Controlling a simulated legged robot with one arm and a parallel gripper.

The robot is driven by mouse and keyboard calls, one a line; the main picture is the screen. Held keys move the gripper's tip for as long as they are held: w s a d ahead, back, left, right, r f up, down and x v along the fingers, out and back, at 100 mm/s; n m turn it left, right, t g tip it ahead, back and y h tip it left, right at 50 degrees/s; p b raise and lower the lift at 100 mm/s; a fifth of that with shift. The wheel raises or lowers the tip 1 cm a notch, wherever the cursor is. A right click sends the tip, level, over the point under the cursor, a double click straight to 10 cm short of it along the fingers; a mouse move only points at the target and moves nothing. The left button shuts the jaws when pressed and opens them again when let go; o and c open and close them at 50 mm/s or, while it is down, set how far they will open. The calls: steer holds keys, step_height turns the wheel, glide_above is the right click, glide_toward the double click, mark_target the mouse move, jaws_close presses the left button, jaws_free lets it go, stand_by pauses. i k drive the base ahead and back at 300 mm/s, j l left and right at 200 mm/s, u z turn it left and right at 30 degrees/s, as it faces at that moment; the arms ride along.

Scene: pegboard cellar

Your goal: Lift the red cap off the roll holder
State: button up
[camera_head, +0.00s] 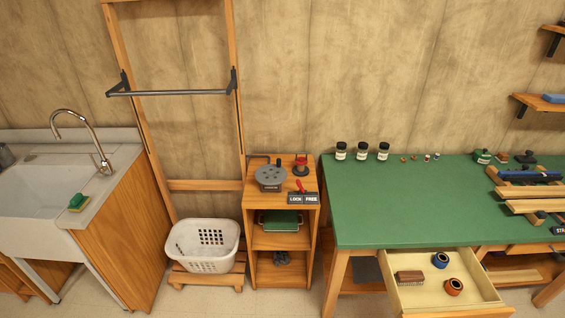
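A small red cap (301,160) sits on top of a dark upright holder (301,171), which appears to be the roll holder. The holder stands at the back right of the small wooden cabinet's top (275,199). The cap is upright and nothing touches it from above. My gripper is not in view.
A grey disc (270,178) stands left of the holder. In front is a red lever (301,186) with a LOCK/FREE sign (303,198). The green-topped table (400,220) is to the right, with its drawer (425,297) open. A white basket (183,247) stands left.

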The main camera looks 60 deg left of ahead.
mark_target(301, 161)
steer(key=j+u, duration=0.1)
steer(key=u, duration=1.7)
steer(key=i+j, duration=0.2)
steer(key=i, duration=0.3)
steer(key=i+j, duration=0.2)
steer(key=i, duration=0.25)
steer(key=i+j, duration=0.2)
steer(key=i, duration=0.3)
steer(key=i+j, duration=0.2)
steer(key=i, duration=0.3)
steer(key=i+j, duration=0.2)
steer(key=i, duration=0.3)
